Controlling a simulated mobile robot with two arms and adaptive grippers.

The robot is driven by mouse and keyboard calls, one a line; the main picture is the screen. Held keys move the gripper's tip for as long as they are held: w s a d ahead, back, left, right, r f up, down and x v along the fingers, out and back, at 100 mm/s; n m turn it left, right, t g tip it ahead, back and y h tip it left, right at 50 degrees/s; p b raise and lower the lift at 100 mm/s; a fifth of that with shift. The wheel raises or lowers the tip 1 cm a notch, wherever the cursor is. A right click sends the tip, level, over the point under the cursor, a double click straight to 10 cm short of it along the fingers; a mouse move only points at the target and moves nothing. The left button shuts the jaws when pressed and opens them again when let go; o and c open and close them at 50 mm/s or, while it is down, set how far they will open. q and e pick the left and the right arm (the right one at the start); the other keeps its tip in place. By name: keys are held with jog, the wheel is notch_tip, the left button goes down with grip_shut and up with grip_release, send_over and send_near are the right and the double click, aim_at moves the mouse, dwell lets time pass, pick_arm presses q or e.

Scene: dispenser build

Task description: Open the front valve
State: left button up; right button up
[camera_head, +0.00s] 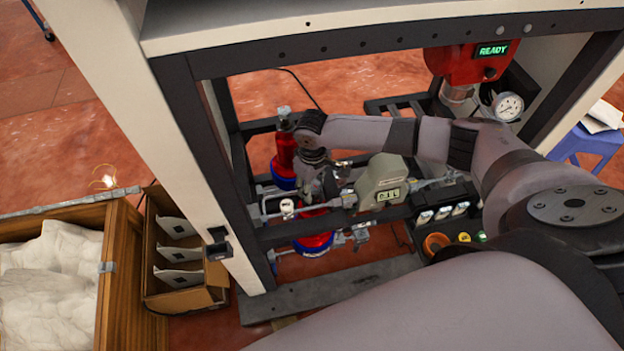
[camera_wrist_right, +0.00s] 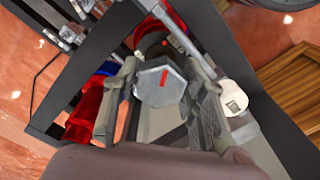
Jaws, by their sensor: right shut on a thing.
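My right gripper (camera_head: 317,187) reaches into the dispenser frame and is over the front red-and-blue bottle (camera_head: 316,244). In the right wrist view its two fingers (camera_wrist_right: 166,82) are closed on opposite sides of a grey hexagonal valve knob (camera_wrist_right: 158,92). The knob has a red mark that runs nearly up and down in that picture. In the head view the gripper hides the knob. A second red bottle (camera_head: 284,160) stands farther back; its valve top (camera_head: 284,112) is free. My left gripper is not in view.
A grey meter box (camera_head: 381,182) on the pipe line is close to the right of the gripper. A red unit reading READY (camera_head: 465,62) and a gauge (camera_head: 508,106) are at the upper right. A frame post (camera_head: 182,140) and a cardboard box (camera_head: 178,290) are at left.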

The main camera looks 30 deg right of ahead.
dwell(0.3)
jog(key=shift+r+n+p, duration=0.1)
jog(key=shift+n+p, duration=0.2)
jog(key=shift+n, duration=1.5)
jog(key=shift+n+p, duration=0.55)
jog(key=shift+n, duration=1.15)
